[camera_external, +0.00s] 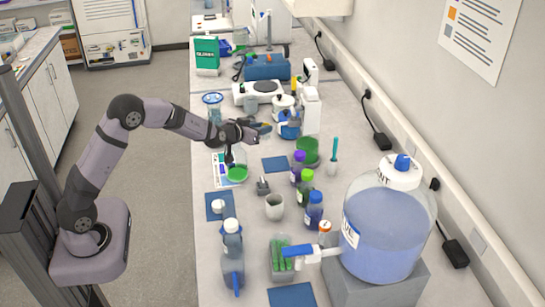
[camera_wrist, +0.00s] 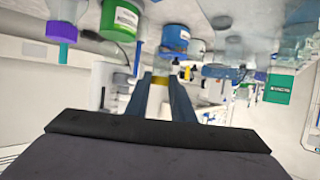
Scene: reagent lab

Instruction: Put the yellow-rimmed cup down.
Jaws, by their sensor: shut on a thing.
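My gripper (camera_external: 263,129) is over the middle of the bench, left of the blue-labelled bottle. In the wrist view its two dark blue-grey fingers (camera_wrist: 163,98) are shut on a small pale thing with a yellow band, which looks like the yellow-rimmed cup (camera_wrist: 158,94). The palm hides its near part. In the external view only a small patch of yellow shows at the fingertips, and the cup's outline cannot be made out. It appears held above the bench.
A blue mat (camera_external: 276,164) lies clear below the gripper. Another blue mat (camera_external: 292,295) is at the front. Purple- and green-capped bottles (camera_external: 305,189), a beaker (camera_external: 274,207) and a green dish (camera_external: 237,174) stand nearby. A large blue carboy (camera_external: 384,232) is front right.

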